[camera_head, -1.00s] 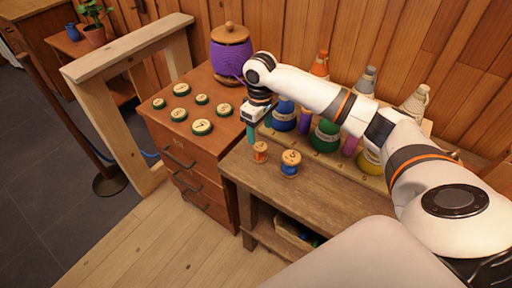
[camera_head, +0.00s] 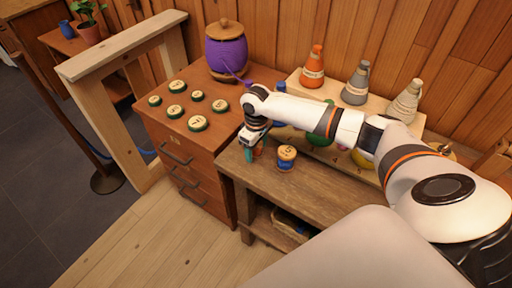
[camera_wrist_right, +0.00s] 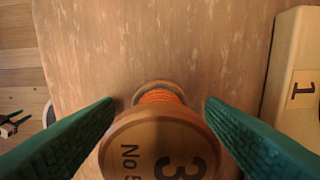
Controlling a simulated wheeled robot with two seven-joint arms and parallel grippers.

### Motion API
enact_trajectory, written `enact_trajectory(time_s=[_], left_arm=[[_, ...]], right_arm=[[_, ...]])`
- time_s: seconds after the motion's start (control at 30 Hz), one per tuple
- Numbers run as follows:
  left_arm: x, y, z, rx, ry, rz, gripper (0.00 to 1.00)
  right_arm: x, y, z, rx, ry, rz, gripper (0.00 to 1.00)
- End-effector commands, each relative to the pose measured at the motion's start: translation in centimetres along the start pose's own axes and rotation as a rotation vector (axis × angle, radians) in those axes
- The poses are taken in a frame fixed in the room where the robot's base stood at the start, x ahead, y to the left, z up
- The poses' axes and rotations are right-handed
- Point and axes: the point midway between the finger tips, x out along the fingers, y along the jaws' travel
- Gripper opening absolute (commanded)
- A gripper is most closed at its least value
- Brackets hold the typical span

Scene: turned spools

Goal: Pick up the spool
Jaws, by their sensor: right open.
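An orange-thread spool (camera_head: 258,151) stands on the wooden bench by its left end, partly hidden by my right gripper (camera_head: 252,153). In the right wrist view its wooden top (camera_wrist_right: 160,150), marked with a 3, sits between the two green fingers of the right gripper (camera_wrist_right: 160,103). The fingers are open, one on each side, with a gap at their tips. A second spool with blue thread (camera_head: 286,158) stands upright to the right of the gripper. My left gripper is not in view.
The bench (camera_head: 330,184) is bare in front of the spools. A stepped rack (camera_head: 385,107) with several bottle-like cones stands behind. A cabinet (camera_head: 165,130) at left carries several round green-edged discs and a purple pot (camera_head: 226,52).

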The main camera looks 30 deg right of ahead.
Motion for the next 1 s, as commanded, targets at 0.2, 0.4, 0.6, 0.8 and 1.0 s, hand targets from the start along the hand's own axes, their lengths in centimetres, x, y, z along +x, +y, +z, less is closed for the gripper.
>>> enact_trajectory(time_s=[0.2,0.4,0.6,0.8,1.0], left_arm=[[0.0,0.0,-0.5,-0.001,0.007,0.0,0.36],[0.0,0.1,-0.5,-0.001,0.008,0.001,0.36],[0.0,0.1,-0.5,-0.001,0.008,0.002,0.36],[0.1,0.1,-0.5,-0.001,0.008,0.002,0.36],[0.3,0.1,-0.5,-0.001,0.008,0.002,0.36]], right_arm=[[0.0,0.0,0.0,0.0,0.0,0.0,0.32],[-0.1,0.0,0.0,0.0,-0.001,0.0,0.17],[-0.6,0.0,0.1,0.0,-0.003,0.0,0.17],[-4.0,-0.1,0.2,-0.001,-0.006,-0.001,0.17],[-7.9,0.0,0.1,0.0,-0.004,-0.001,0.17]])
